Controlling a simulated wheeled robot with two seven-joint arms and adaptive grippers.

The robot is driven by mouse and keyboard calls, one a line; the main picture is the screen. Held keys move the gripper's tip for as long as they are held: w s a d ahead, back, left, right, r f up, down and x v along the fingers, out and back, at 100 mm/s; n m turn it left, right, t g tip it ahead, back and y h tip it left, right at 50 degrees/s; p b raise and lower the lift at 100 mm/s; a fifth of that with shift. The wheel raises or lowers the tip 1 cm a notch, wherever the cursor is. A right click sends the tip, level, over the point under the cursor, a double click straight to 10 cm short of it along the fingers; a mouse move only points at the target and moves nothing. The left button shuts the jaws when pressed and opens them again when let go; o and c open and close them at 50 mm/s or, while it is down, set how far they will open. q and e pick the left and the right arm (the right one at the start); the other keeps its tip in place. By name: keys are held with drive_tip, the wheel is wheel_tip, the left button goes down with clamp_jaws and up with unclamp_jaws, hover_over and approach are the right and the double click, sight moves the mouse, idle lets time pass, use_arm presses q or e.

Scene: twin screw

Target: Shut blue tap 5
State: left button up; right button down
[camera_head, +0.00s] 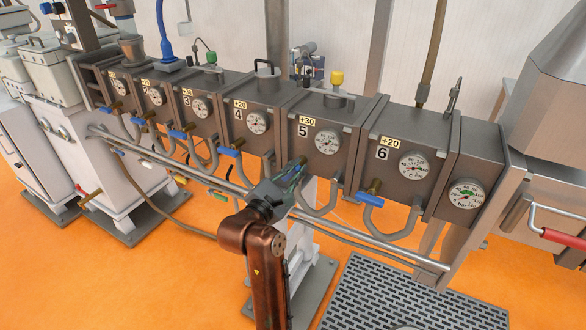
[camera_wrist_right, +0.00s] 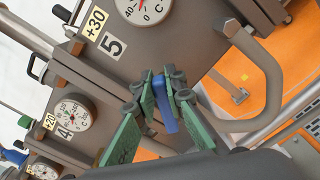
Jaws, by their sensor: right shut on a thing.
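Box 5 (camera_head: 314,135), with a "5" and "+30" label and a round gauge, stands between boxes 4 and 6. My right gripper (camera_head: 292,172) is in front of its lower left corner, where the brass of tap 5 (camera_head: 300,160) shows just above the fingers. In the right wrist view, the green fingers of my right gripper (camera_wrist_right: 161,88) are shut on the blue handle of tap 5 (camera_wrist_right: 165,108), one finger on each side. The fingers cover much of this handle in the head view. My left gripper is not in view.
Tap 6 with its blue handle (camera_head: 369,198) is to the right and tap 4 with its blue handle (camera_head: 229,152) to the left. A long metal rail (camera_head: 340,218) and curved hoses run below the boxes. A grey grating (camera_head: 400,295) lies on the orange floor.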

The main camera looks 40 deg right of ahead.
use_arm(q)
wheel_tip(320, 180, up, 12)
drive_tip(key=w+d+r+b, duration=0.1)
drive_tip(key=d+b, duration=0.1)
drive_tip(key=b, duration=0.2)
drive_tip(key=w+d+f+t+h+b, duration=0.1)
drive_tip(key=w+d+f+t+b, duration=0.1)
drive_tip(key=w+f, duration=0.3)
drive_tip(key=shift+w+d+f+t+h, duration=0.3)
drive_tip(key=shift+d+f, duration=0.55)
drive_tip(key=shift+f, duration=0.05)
use_arm(e)
drive_tip(key=shift+s+d+f+m, duration=0.15)
drive_tip(key=shift+f+m, duration=0.25)
drive_tip(key=shift+m, duration=1.35)
drive_tip(key=shift+s+a+f+m, duration=0.1)
drive_tip(key=shift+f+m, duration=0.3)
drive_tip(key=shift+m, duration=1.3)
drive_tip(key=shift+s+d+f+m, duration=0.15)
drive_tip(key=shift+f+m, duration=0.25)
drive_tip(key=shift+m, duration=1.35)
drive_tip(key=shift+a, duration=0.1)
drive_tip(key=c, duration=2.2)
unclamp_jaws()
drive_tip(key=shift+o, duration=1.2)
